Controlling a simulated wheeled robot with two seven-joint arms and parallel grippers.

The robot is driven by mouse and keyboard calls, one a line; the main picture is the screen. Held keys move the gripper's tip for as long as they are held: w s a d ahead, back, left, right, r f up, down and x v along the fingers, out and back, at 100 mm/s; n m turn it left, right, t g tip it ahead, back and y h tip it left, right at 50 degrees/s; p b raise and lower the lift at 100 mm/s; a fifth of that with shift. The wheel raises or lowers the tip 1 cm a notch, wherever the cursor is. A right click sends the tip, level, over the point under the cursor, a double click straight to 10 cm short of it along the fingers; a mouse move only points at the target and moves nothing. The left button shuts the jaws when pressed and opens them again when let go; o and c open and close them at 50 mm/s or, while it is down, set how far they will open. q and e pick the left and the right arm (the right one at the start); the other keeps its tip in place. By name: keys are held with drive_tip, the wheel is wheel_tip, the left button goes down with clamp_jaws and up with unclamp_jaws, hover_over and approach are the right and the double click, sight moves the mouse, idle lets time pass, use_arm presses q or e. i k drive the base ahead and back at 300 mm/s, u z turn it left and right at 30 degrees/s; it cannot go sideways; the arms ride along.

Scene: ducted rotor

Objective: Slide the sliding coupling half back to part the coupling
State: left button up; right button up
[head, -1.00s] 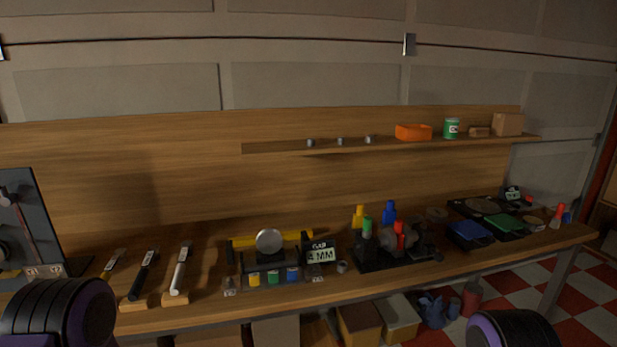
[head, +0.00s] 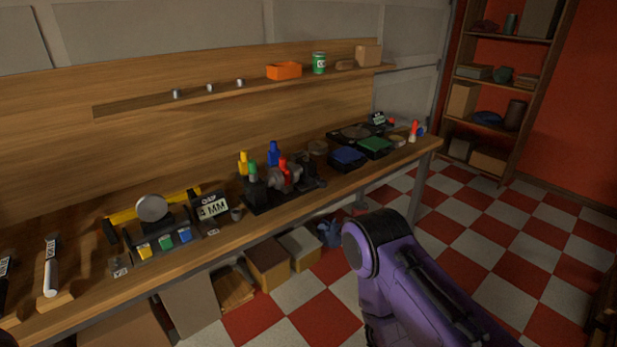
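The dark machine unit (head: 282,180) sits on the workbench in the middle of the head view, with red, green, yellow and blue capped parts on and behind it. A grey rounded body shows at its centre. The sliding coupling half is too small to make out, so I cannot tell whether the coupling is joined or parted. My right arm, purple and black, rises at the lower right in front of the bench, apart from the unit. Its gripper is not visible. My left gripper is out of view.
A gap gauge stand with a "GAP 4 MM" sign (head: 212,207) is left of the unit. Blue (head: 347,157) and green (head: 375,146) trays lie to its right. A shelf (head: 215,93) runs above. Boxes (head: 268,262) stand under the bench. Checkered floor at right is open.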

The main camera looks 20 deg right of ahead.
sight(303, 175)
drive_tip(key=k, duration=0.55)
drive_tip(key=z, duration=0.4)
drive_tip(key=i, duration=0.7)
drive_tip(key=z, duration=0.7)
drive_tip(key=i, duration=0.85)
drive_tip(key=z, duration=0.2)
